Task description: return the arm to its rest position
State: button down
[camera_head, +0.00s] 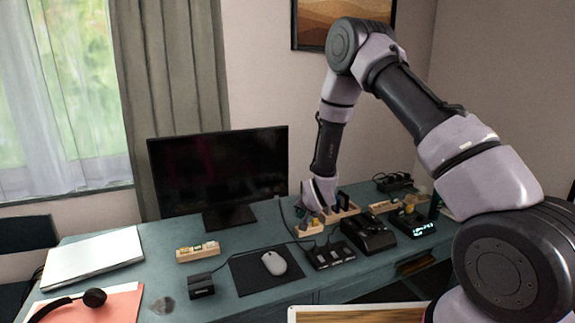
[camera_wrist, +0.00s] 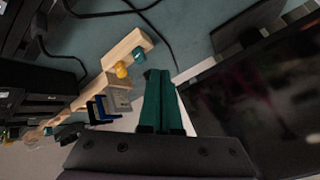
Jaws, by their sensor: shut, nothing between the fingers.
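My arm reaches out from the right of the head view, bends high in front of the wall and comes down over the back of the desk, right of the monitor. My gripper's two dark green fingers (camera_wrist: 159,78) lie together in the wrist view, shut with nothing between them. They point toward the desk, beside a wooden holder (camera_wrist: 126,48) with a yellow piece and a teal piece. I cannot tell whether they touch it. In the head view the wrist is low among the wooden holders, and the fingertips are hard to make out.
The monitor (camera_head: 220,172) stands close left of my wrist. Black chargers (camera_head: 368,234), a lit clock (camera_head: 421,229), a mouse (camera_head: 274,262) and a small wooden tray (camera_head: 198,253) are on the teal desk (camera_head: 170,240). A laptop (camera_head: 92,258) lies left. Air above the desk is mostly free.

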jog(key=s+d+r, duration=0.2)
jog(key=d+r, duration=0.2)
jog(key=r, duration=0.6)
jog(key=s+d+r, duration=0.2)
jog(key=d+r, duration=0.2)
jog(key=r, duration=0.6)
jog(key=s+d+r, duration=0.3)
jog(key=d+r, duration=0.1)
jog(key=r, duration=0.6)
jog(key=s+d+r, duration=0.2)
jog(key=s+r, duration=0.2)
jog(key=s, duration=0.4)
jog(key=s+d+r, duration=0.3)
jog(key=s+r, duration=0.1)
jog(key=s, duration=0.5)
jog(key=s+d+r+g, duration=0.1)
jog(key=s+d+r, duration=0.2)
jog(key=s, duration=0.6)
jog(key=shift+s+r, duration=0.2)
jog(key=shift+r, duration=0.75)
